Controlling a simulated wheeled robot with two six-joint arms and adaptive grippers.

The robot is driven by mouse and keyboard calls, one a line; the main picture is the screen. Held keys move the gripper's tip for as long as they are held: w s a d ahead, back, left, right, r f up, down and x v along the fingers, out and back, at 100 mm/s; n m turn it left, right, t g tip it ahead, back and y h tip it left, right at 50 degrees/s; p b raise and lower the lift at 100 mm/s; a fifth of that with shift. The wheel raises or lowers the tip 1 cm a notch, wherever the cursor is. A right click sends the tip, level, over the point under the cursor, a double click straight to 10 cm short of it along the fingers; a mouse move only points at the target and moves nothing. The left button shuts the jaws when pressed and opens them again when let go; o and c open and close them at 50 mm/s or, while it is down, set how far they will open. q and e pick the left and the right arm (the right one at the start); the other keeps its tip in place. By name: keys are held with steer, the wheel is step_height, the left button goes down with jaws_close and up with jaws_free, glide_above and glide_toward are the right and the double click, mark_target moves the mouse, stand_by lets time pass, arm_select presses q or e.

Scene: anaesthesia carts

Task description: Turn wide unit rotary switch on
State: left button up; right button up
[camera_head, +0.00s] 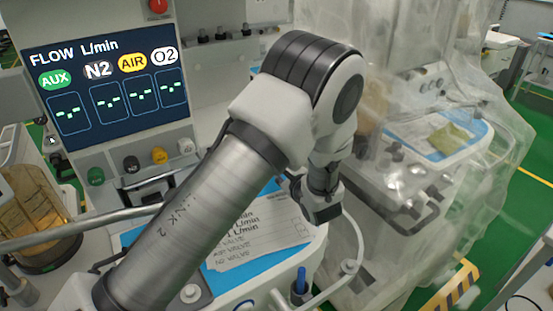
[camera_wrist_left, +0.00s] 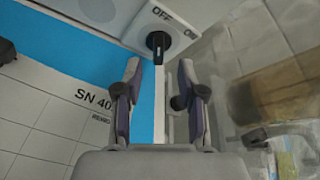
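The black rotary switch (camera_wrist_left: 158,43) is on a light grey panel at the top centre of the left wrist view. The label OFF is just above it and ON is to its upper right. Which label the knob points at is hard to tell. My left gripper (camera_wrist_left: 158,68) is open and empty, its two fingers apart on either side below the switch, not touching it. In the head view my left arm reaches across the centre and the gripper (camera_head: 322,205) points down beside the cart; the switch is not visible there. My right gripper is not in view.
A flow display (camera_head: 100,85) with coloured knobs below it stands at left. Printed sheets (camera_head: 250,235) lie on the blue cart top. A metal rail (camera_head: 90,222) crosses the left side. A plastic-draped cart (camera_head: 440,140) stands close at right.

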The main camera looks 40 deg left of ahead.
arm_select(q)
steer(key=x, duration=0.5)
steer(key=shift+w+a+f+p, duration=0.15)
steer(key=shift+a+f+p, duration=0.1)
steer(key=shift+a+p, duration=0.1)
steer(key=shift+d+r, duration=0.2)
jaws_close()
steer(key=m+g, duration=0.1)
steer(key=m+p, duration=0.1)
steer(key=shift+w+d+r+m+g, duration=0.1)
steer(key=shift+r+m+g, duration=0.1)
steer(key=shift+m+g, duration=0.15)
steer(key=m+g, duration=0.1)
steer(key=m+g+y+p, duration=0.1)
steer(key=m, duration=0.1)
steer(key=shift+w+d, duration=0.1)
steer(key=shift+w, duration=0.1)
steer(key=shift+w+f+m+g+y+p, duration=0.15)
steer(key=shift+m+g+y+p, duration=0.25)
steer(key=shift+m+g, duration=0.35)
steer(key=shift+w+d+m+g+y, duration=0.1)
steer(key=shift+m+g+y, duration=0.35)
steer(key=shift+m, duration=0.65)
